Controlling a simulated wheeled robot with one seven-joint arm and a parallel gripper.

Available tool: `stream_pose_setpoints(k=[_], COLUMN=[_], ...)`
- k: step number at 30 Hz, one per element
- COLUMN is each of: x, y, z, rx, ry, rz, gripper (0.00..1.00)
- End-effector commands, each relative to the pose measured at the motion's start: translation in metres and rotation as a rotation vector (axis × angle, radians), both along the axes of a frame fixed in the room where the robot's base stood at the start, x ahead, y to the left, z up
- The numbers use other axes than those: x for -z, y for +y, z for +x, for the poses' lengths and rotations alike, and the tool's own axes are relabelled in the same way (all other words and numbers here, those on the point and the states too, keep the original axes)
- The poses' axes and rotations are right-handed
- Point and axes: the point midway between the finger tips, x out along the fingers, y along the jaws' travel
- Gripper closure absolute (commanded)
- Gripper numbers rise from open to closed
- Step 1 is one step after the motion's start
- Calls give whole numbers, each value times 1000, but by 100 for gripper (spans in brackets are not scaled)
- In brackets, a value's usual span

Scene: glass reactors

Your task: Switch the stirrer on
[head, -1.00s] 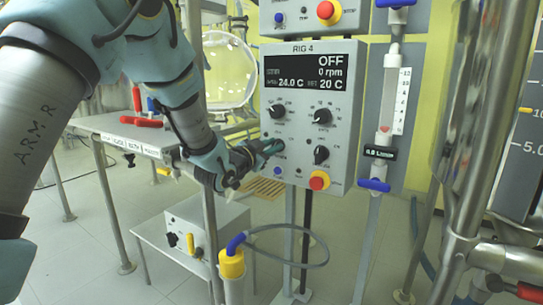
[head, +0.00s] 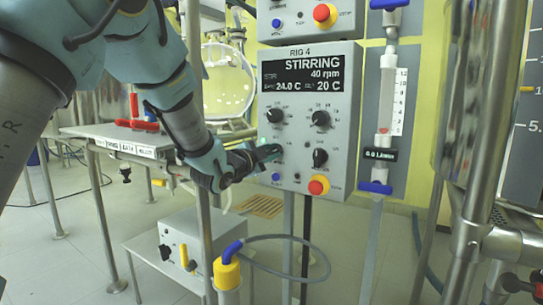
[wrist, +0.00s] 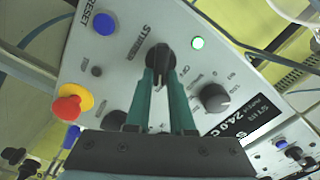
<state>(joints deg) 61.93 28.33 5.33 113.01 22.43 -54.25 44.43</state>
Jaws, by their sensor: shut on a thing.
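The RIG 4 control box (head: 345,110) stands upright in the middle of the head view. Its display (head: 312,72) reads STIRRING, 40 rpm, 24.0 C and 20 C. My gripper (head: 272,152) reaches the lower left of its front panel from the left. In the wrist view the green fingers of my gripper (wrist: 162,78) are shut on the black stirrer knob (wrist: 160,55), beside the STIRRER label. In the head view the fingers mostly hide this knob.
Other black knobs (head: 321,118) sit on the panel. A blue reset button (head: 276,177) and a red-and-yellow stop button (head: 318,185) are below my gripper. A flowmeter (head: 392,100) and steel column (head: 478,120) stand to the right. A table (head: 110,132) is at left.

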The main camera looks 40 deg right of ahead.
Motion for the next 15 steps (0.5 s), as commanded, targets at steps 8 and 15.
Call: stream_pose_setpoints(k=[8,15], x=[1,1], y=[0,0], z=[-1,-1], rx=[1,1], ry=[-5,-4], rz=[3,3], gripper=[100,63])
